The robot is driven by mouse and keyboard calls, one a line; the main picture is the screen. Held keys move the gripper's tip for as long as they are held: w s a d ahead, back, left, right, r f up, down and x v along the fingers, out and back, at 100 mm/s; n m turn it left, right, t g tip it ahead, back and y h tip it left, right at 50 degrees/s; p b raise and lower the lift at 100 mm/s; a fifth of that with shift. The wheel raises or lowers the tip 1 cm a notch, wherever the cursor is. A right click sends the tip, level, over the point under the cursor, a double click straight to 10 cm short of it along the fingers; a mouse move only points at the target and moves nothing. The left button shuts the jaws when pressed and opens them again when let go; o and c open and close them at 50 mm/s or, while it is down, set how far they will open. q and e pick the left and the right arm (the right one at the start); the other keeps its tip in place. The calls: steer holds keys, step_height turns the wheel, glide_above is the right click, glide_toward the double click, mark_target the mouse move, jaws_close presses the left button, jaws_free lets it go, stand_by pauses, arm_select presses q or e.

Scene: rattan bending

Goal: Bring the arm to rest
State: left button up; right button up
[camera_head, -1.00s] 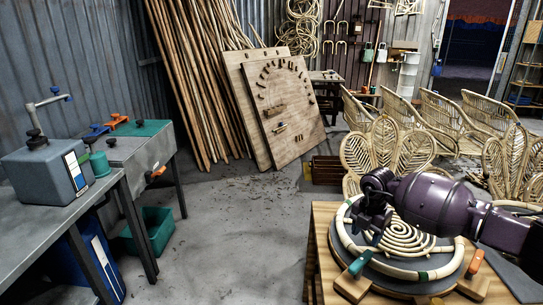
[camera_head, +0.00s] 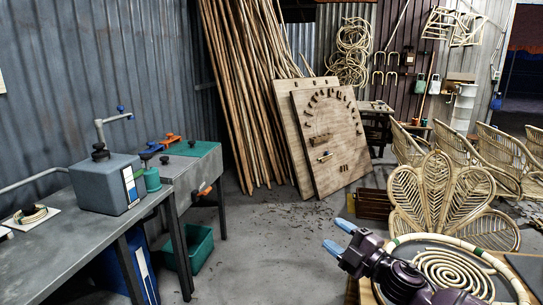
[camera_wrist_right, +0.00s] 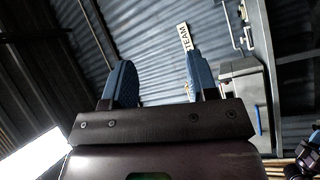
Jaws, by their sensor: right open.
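My right gripper (camera_head: 338,237) is at the lower right of the head view, with dark purple housing and two blue fingers pointing left. The fingers are apart and nothing is between them. In the right wrist view the gripper (camera_wrist_right: 161,80) also shows two blue fingers spread with an empty gap, with the corrugated wall behind. In the head view the hand appears in front of the left side of the round rattan piece (camera_head: 452,272), partly hiding it. My left gripper is not in view.
A grey steel bench (camera_head: 75,235) with a grey box (camera_head: 105,184) stands at left, and a green bin (camera_head: 190,247) is on the floor. Wooden panels (camera_head: 340,150) and rattan poles lean at the back. Rattan chairs (camera_head: 440,195) stand right. The middle floor is open.

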steer(key=s+d+f+m+h, duration=0.5)
steer(key=s+f+m+h, duration=0.1)
steer(key=s+f+m, duration=0.4)
steer(key=s+d+f+m+g+h, duration=0.1)
steer(key=s+d+f+m+h, duration=0.5)
steer(key=s+f+m, duration=0.3)
steer(key=s+f, duration=0.4)
steer(key=shift+f+m+g, duration=0.2)
steer(key=shift+m+g, duration=0.1)
steer(key=shift+m, duration=0.1)
steer(key=shift+m+g+h, duration=0.6)
steer(key=shift+g, duration=0.2)
steer(key=s+f, duration=0.1)
steer(key=s, duration=0.1)
steer(key=s+d+f, duration=0.1)
steer(key=s+f, duration=0.1)
steer(key=s, duration=0.1)
steer(key=s+f, duration=0.2)
steer(key=s, duration=0.1)
steer(key=shift+d, duration=0.15)
